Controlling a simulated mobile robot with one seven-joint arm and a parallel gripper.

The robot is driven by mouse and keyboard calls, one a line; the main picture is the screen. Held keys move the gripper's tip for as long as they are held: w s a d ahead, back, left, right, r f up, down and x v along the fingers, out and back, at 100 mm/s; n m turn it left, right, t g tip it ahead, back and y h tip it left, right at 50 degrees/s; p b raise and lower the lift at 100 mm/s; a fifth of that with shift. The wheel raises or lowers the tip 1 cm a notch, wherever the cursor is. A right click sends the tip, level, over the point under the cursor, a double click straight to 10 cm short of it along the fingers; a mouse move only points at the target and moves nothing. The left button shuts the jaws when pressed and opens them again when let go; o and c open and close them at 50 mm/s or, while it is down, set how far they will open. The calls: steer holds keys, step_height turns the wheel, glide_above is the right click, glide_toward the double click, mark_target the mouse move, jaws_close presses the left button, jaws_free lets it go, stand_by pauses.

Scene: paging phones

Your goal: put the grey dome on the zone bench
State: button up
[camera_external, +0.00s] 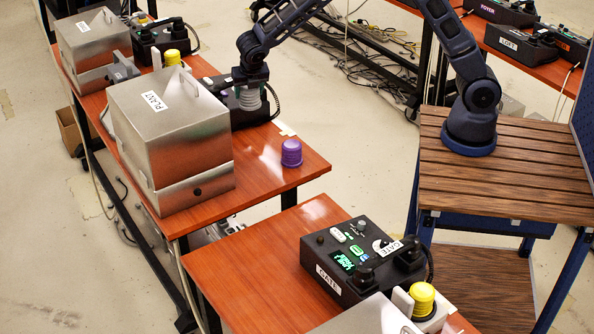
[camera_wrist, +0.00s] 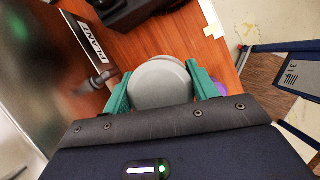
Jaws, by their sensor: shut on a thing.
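The grey dome (camera_wrist: 162,85) sits between the two green fingers of my gripper (camera_wrist: 161,88) in the wrist view, and the fingers press on its sides. In the external view my gripper (camera_external: 249,84) points down over the orange bench (camera_external: 265,172), beside the black PLANT phone. The dome is small and partly hidden there, and I cannot tell whether it touches anything below. No surface carries a readable zone label, so I cannot tell which one is the zone bench.
A purple dome (camera_external: 291,153) stands near the bench's right corner. A large metal box (camera_external: 170,135) marked PLANT stands left of my gripper. A black GATE phone (camera_external: 350,262) and a yellow dome (camera_external: 422,300) are on the nearer bench.

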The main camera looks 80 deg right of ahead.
steer(key=s+a+f+m+g+y, duration=0.3)
steer(key=s+a+m+y, duration=0.1)
steer(key=s+a+m, duration=0.95)
steer(key=s+a+f+m+g+y, duration=0.25)
steer(key=s+a+m, duration=1)
steer(key=m, duration=0.65)
steer(key=shift+y, duration=0.25)
steer(key=f, duration=0.6)
steer(key=d+f, duration=0.1)
steer(key=f, duration=0.6)
steer(key=s+f, duration=0.1)
steer(key=f, duration=0.5)
steer(key=shift+s+d+f, duration=0.1)
steer(key=shift+d+f, duration=0.15)
steer(key=shift+d, duration=0.1)
steer(key=shift+f, duration=0.1)
steer(key=o, duration=1)
steer(key=v, duration=1.2)
steer(key=shift+r, duration=0.25)
